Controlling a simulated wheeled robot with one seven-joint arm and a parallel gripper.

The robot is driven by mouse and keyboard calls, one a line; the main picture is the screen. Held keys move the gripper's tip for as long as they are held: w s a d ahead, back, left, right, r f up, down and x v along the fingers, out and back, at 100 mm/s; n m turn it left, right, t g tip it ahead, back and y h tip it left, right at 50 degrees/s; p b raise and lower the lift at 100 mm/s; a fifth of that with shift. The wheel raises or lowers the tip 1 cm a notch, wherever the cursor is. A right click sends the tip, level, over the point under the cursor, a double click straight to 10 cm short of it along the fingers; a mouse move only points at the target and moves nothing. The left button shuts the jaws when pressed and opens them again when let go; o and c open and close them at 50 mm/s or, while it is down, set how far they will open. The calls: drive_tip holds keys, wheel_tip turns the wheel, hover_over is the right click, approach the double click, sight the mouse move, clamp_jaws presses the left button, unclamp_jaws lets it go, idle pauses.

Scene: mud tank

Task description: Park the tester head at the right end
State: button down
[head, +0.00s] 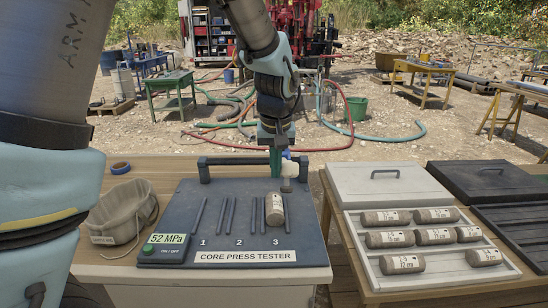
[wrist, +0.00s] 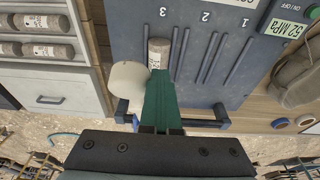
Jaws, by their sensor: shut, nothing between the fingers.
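The core press tester (head: 230,245) is a dark panel with slots marked 1, 2 and 3 and a dark rail (head: 232,160) along its back. The cream tester head (head: 289,171) is on the right part of the rail, close to the right end post; it also shows in the wrist view (wrist: 126,84). A core (head: 274,210) lies in slot 3, and slots 1 and 2 are empty. My gripper (head: 275,172) has green fingers, shut and empty, just left of the head. In the wrist view the fingers (wrist: 160,78) are right beside the head; I cannot tell whether they touch.
The display (head: 167,239) reads 52 MPa. A cloth bag (head: 122,212) and a blue tape roll (head: 120,168) lie left of the tester. On the right, a white tray (head: 430,274) holds several labelled cores, with a lidded white box (head: 385,183) behind it.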

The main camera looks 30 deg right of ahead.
drive_tip(key=shift+s+d+p, duration=0.15)
drive_tip(key=shift+s+d, duration=0.25)
drive_tip(key=shift+d, duration=0.45)
drive_tip(key=shift+s+d+p, duration=0.1)
drive_tip(key=shift+s+d, duration=0.35)
drive_tip(key=shift+d, duration=0.4)
drive_tip(key=shift+s+d+p, duration=0.15)
drive_tip(key=shift+s+d, duration=0.25)
drive_tip(key=shift+d, duration=0.45)
drive_tip(key=shift+w+a+r+p, duration=0.35)
drive_tip(key=shift+a+r, duration=0.2)
drive_tip(key=shift+a, duration=0.2)
drive_tip(key=shift+w+a+r+p, duration=0.3)
drive_tip(key=shift+a+r, duration=0.2)
drive_tip(key=shift+a, duration=0.2)
drive_tip(key=shift+r+p, duration=2.65)
drive_tip(key=shift+r, duration=1.35)
